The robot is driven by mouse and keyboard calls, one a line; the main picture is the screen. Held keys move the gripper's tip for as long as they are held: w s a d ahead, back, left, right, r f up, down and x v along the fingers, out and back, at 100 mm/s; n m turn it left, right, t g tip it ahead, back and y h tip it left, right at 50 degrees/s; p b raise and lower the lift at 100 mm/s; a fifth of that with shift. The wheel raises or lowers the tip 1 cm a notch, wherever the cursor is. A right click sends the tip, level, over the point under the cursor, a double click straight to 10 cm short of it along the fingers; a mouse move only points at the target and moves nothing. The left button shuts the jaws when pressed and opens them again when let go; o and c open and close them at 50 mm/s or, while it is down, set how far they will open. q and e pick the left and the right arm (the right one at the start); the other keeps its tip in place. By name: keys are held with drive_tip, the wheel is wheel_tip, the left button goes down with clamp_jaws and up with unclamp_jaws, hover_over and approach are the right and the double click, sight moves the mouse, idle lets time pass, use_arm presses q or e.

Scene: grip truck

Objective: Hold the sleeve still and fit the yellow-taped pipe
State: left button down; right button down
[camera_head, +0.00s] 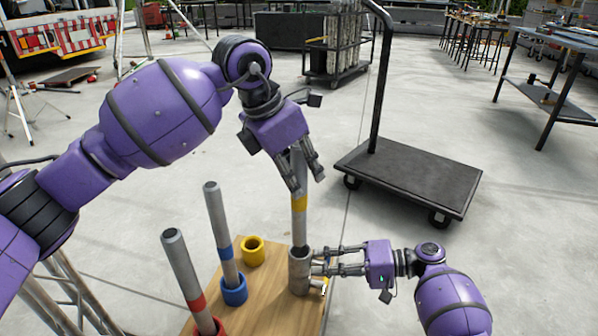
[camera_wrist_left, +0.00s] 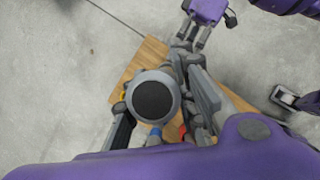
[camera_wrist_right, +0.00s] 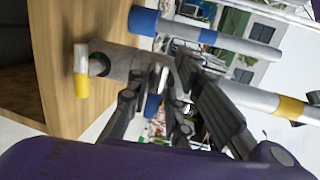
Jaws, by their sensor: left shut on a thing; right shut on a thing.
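The grey yellow-taped pipe (camera_head: 299,225) stands upright in the head view. My left gripper (camera_head: 306,180) is shut on its upper part, above the yellow band; the left wrist view looks down on the pipe's round top (camera_wrist_left: 153,97). The pipe's lower end meets the dark mouth of the grey sleeve (camera_head: 299,275); how deep it sits I cannot tell. My right gripper (camera_head: 316,262) is shut on the sleeve from the right. In the right wrist view the sleeve (camera_wrist_right: 118,60) is partly hidden by the fingers, and the yellow-taped pipe (camera_wrist_right: 250,97) runs off to the right.
The sleeve stands on a wooden board (camera_head: 268,308). A blue-taped pipe (camera_head: 219,230) stands in a blue ring, and a red-taped pipe (camera_head: 182,270) in a red one. A yellow ring (camera_head: 253,251) is empty. A black cart (camera_head: 410,178) stands behind on clear floor.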

sight(299, 211)
use_arm(q)
drive_tip(key=shift+f, duration=0.3)
use_arm(e)
drive_tip(key=shift+s+f, duration=0.2)
drive_tip(key=shift+f, duration=0.15)
use_arm(q)
drive_tip(key=shift+d+f, duration=0.1)
drive_tip(key=shift+f, duration=1.35)
drive_tip(key=shift+f, duration=0.45)
drive_tip(key=shift+f, duration=2.2)
drive_tip(key=shift+s+f, duration=0.1)
drive_tip(key=shift+f, duration=0.3)
drive_tip(key=c, duration=1.4)
unclamp_jaws()
drive_tip(key=shift+o, duration=0.2)
